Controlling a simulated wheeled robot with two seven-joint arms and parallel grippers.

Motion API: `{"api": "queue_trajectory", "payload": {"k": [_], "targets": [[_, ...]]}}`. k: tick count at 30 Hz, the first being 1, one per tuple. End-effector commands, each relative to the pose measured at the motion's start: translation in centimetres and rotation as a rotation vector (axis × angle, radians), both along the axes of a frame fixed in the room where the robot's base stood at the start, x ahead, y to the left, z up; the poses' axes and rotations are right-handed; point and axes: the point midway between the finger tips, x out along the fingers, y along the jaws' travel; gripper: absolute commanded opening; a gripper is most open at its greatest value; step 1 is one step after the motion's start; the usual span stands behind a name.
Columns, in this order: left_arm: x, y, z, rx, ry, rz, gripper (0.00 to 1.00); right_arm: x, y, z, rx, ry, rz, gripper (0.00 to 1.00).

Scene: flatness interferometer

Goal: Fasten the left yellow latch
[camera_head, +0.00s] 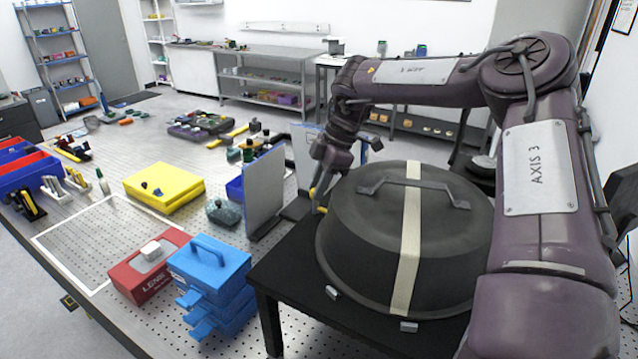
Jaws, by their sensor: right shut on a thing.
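A large dark round cover (370,240) with a top handle and a pale strip across it sits on a black table (290,262). My right arm comes in from the right and reaches over the cover. My right gripper (319,202) is at the cover's left edge, shut on a small yellow piece that appears to be the left yellow latch (313,193). The fingers hide most of the latch, so I cannot tell its angle. My left gripper is not in view.
An upright grey panel (265,192) stands just left of the black table. Blue stacked cases (210,268), a red box (140,281) and a yellow case (164,186) stand on the perforated bench (75,245). Two small pale clips show at the cover's front rim.

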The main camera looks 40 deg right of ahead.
Motion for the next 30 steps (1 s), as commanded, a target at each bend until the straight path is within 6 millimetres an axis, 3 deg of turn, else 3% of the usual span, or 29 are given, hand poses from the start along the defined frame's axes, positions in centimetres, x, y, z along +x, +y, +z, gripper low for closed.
{"api": "queue_trajectory", "payload": {"k": [9, 10, 14, 24, 30], "targets": [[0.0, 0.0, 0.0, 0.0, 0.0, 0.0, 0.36, 0.0, 0.1, -0.1, 0.001, 0.002, 0.003, 0.0], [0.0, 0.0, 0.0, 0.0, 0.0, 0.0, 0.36, 0.0, 0.1, -0.1, 0.001, 0.002, 0.003, 0.27], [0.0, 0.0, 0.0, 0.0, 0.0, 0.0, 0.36, 0.0, 0.0, -0.1, 0.001, 0.001, 0.002, 0.44], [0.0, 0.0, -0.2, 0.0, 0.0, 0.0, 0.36, 0.0, -0.1, 0.2, -0.001, 0.0, 0.001, 0.45], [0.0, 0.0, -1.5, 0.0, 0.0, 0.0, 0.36, -0.5, -1.1, 2.8, -0.004, -0.004, 0.001, 0.45]]}}
